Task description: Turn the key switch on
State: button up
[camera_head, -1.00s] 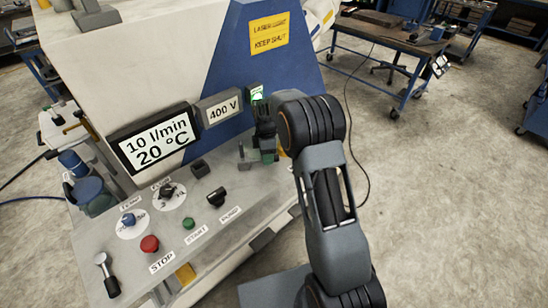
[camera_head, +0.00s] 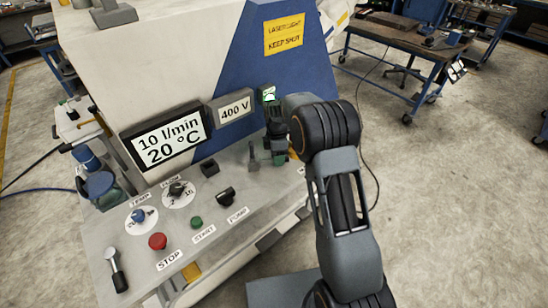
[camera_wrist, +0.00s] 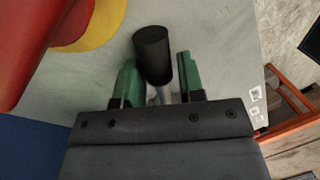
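My gripper (camera_head: 277,148) is over the far right end of the grey control panel (camera_head: 140,262), its green fingers pointing down. In the wrist view my gripper (camera_wrist: 158,80) is open, with a green finger on each side of a black cylindrical knob (camera_wrist: 153,55) on a silvery shaft. The knob's top lies slightly beyond the fingertips in the picture; I cannot tell if they touch it. A grey upright lever (camera_head: 253,158) stands just left of my gripper. A black switch (camera_head: 226,196) sits nearer the panel's middle. No key is clearly recognisable.
The panel also carries a red stop button (camera_head: 158,241), a green start button (camera_head: 196,223), two dials (camera_head: 138,216) and a front-left lever (camera_head: 117,270). A red part (camera_wrist: 22,40) on a yellow disc (camera_wrist: 98,25) is close left of my gripper in the wrist view.

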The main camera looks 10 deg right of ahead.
jog(key=o, duration=0.3)
jog(key=shift+r, duration=0.1)
jog(key=v, duration=1.3)
jog(key=shift+r+b, duration=0.4)
